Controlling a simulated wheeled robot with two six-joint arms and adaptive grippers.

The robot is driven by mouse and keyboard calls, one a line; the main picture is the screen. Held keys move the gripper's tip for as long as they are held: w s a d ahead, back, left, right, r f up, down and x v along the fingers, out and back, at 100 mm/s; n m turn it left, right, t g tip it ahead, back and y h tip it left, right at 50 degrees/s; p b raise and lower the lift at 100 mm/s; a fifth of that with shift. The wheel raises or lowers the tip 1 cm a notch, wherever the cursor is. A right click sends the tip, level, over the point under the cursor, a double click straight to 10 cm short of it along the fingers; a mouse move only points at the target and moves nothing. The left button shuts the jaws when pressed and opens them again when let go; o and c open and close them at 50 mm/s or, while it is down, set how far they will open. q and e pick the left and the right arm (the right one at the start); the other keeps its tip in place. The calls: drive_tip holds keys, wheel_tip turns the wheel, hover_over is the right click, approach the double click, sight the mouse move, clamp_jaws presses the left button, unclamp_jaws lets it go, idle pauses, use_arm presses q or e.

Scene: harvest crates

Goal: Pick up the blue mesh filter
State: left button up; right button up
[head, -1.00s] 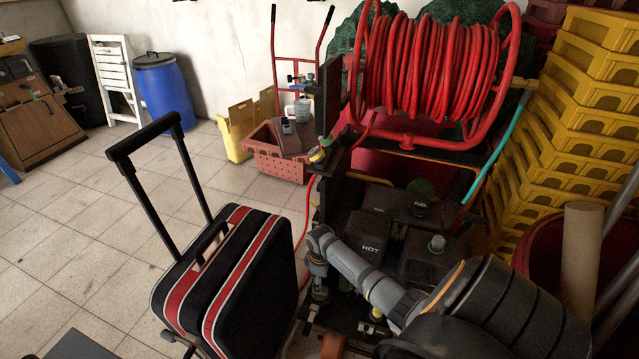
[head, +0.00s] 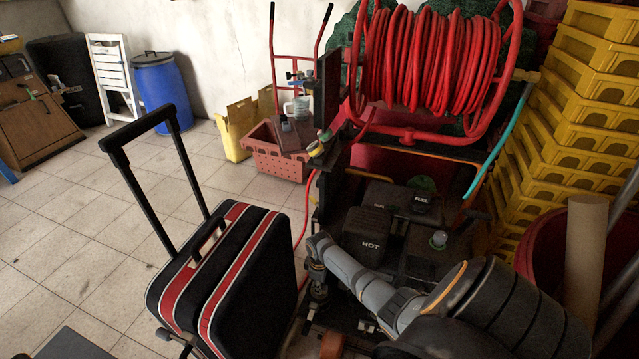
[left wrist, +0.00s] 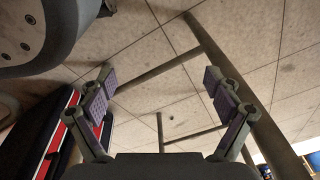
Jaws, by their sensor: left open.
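I cannot make out a blue mesh filter in either view. My left gripper (left wrist: 157,84) is open and empty in the left wrist view, its two padded fingers spread wide with tiled floor beyond. It does not show in the head view. My right gripper (head: 318,287) hangs at the end of the grey arm, beside the dark engine machine (head: 372,232). It is small and dark there, and its jaws cannot be read.
A black suitcase with red stripes (head: 240,272) stands left of my right arm. A red hose reel (head: 425,60) and stacked yellow crates (head: 590,110) fill the right. A red crate (head: 278,160) and blue barrel (head: 168,90) stand behind. Tiled floor (head: 70,235) is open at left.

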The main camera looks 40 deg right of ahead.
clamp_jaws()
drive_tip(key=shift+r, duration=0.15)
use_arm(q)
drive_tip(key=s+f+p, duration=0.1)
drive_tip(key=s+p, duration=0.3)
drive_tip(key=s, duration=0.2)
drive_tip(key=shift+s+a+f, duration=0.25)
drive_tip(key=shift+a+f, duration=0.05)
drive_tip(key=shift+f, duration=0.1)
use_arm(e)
wheel_tip(320, 180, up, 10)
